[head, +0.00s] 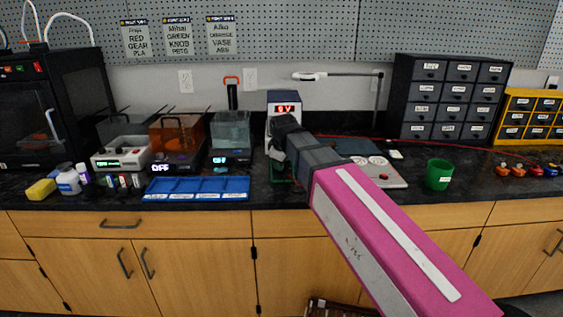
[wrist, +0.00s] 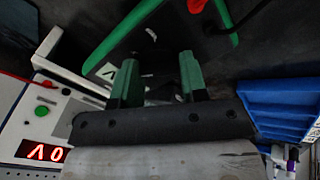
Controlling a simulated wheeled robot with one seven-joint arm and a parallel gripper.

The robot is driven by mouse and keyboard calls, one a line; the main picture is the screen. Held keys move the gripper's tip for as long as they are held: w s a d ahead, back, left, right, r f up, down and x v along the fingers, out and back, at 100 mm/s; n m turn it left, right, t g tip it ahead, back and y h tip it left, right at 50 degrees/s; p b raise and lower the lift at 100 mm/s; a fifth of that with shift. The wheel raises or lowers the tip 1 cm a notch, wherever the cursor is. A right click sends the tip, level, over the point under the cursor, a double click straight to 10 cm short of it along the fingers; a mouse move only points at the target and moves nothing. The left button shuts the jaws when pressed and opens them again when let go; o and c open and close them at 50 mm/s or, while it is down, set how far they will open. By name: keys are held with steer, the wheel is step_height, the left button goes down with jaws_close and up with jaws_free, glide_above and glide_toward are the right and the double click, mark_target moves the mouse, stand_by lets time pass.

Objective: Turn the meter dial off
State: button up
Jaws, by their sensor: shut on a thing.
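The meter is a dark, flat device with green edges in the upper middle of the wrist view (wrist: 113,47). In the head view only a bit of its green edge shows behind my arm. My gripper (wrist: 160,78) is over the meter's face, with its two green fingers apart around the dark dial (wrist: 160,92). The dial is mostly hidden by the fingers and gripper body, so its pointer setting cannot be read. In the head view my gripper (head: 284,142) reaches down in front of the power supply, its fingertips hidden.
A power supply (head: 284,98) with a red "0 V" display stands close behind; its display also shows in the wrist view (wrist: 41,152). A blue tray (head: 196,189) lies to the left, a green cup (head: 439,174) to the right. Dark drawers (head: 455,98) stand at back right.

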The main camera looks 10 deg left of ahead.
steer(key=n, duration=0.5)
steer(key=shift+s+n, duration=0.1)
steer(key=shift+n, duration=0.2)
steer(key=shift+f, duration=0.1)
stand_by(0.3)
steer(key=o, duration=0.9)
steer(key=v, duration=1.1)
